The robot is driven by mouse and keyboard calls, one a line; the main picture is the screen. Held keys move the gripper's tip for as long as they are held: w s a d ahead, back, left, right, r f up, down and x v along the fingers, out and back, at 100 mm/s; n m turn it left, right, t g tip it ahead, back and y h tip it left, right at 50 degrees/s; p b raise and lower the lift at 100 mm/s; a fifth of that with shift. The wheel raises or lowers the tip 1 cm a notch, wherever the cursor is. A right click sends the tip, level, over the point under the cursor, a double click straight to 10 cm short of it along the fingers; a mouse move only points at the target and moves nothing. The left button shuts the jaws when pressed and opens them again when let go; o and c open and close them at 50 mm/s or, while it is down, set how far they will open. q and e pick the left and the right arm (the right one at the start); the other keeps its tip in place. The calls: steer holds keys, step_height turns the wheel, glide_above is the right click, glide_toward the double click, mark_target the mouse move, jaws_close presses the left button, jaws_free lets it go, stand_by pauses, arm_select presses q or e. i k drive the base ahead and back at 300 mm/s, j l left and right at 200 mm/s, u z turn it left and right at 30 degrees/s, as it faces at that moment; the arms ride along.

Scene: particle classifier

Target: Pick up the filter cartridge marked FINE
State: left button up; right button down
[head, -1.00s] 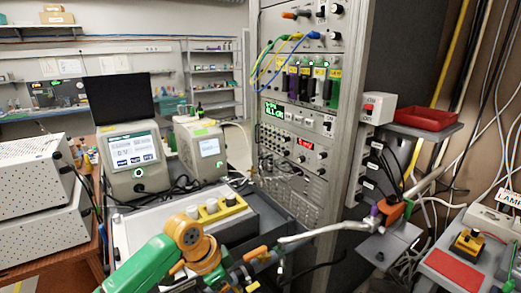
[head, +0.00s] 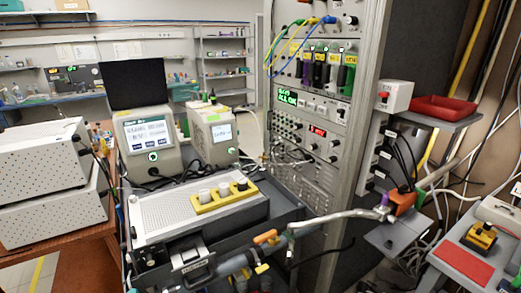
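A yellow holder (head: 222,203) lies on top of a light grey instrument box (head: 165,217) in the middle of the head view. Several small upright cylinders that look like filter cartridges stand in it: a white one (head: 204,195) at the left, a pale grey one (head: 224,188) in the middle and a black one (head: 242,184) at the right. Any marking on them is too small to read, so I cannot tell which is FINE. Neither of my grippers is in view.
A pipe with an orange-handled valve (head: 266,237) and a black fitting (head: 191,262) lie in front of the box. Two units with screens (head: 150,140) stand behind it. A tall rack (head: 310,120) rises at the right. White perforated boxes (head: 40,160) stand left.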

mark_target(204, 194)
steer(key=i+u, duration=0.3)
steer(key=i, duration=0.2)
steer(key=i+l+u, duration=0.1)
steer(key=i+u, duration=0.25)
steer(key=i, duration=0.15)
